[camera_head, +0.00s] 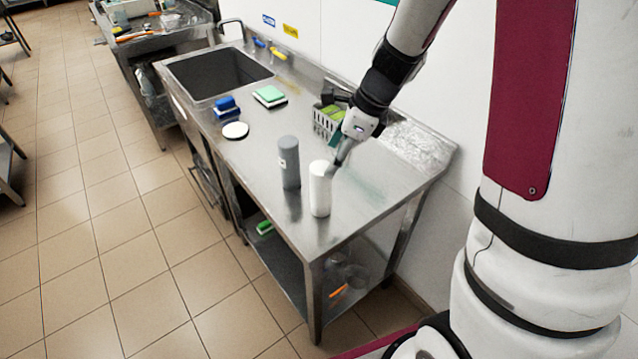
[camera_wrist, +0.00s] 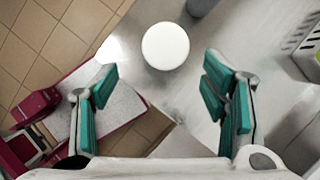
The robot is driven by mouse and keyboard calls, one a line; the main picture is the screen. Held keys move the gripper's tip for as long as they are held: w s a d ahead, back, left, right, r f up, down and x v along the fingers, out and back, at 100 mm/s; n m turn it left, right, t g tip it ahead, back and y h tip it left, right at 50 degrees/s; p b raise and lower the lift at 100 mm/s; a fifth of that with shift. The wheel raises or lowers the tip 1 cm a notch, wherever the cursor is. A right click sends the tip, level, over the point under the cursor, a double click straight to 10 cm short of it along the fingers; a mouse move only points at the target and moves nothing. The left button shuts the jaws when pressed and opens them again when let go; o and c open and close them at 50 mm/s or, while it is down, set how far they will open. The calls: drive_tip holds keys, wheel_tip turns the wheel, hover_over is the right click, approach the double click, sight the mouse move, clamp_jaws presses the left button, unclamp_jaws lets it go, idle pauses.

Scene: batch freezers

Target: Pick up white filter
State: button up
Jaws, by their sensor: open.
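The white filter (camera_head: 320,190) is an upright white cylinder near the front end of the steel counter in the head view. In the wrist view its round white top (camera_wrist: 165,46) lies ahead of and between the lines of my two green-padded fingers. My gripper (camera_wrist: 160,85) is open and empty, and the filter is not between the pads. In the head view my gripper (camera_head: 340,150) is just behind the filter; its fingers are partly hidden.
A grey cylinder (camera_head: 289,163) stands just left of the filter. A grey basket (camera_head: 325,124) with green items stands behind, near the wall. A white disc (camera_head: 235,130), sponges (camera_head: 270,96) and a sink (camera_head: 215,75) are farther left. The counter's right end (camera_head: 420,150) is mostly clear.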

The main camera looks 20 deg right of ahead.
sight(316, 182)
drive_tip(key=x, duration=0.6)
drive_tip(key=shift+w+p+x, duration=0.2)
drive_tip(key=shift+x, duration=1.1)
drive_tip(key=shift+w+p+x, duration=0.2)
drive_tip(key=shift+x, duration=1.1)
drive_tip(key=shift+r, duration=0.15)
drive_tip(key=c, duration=1.5)
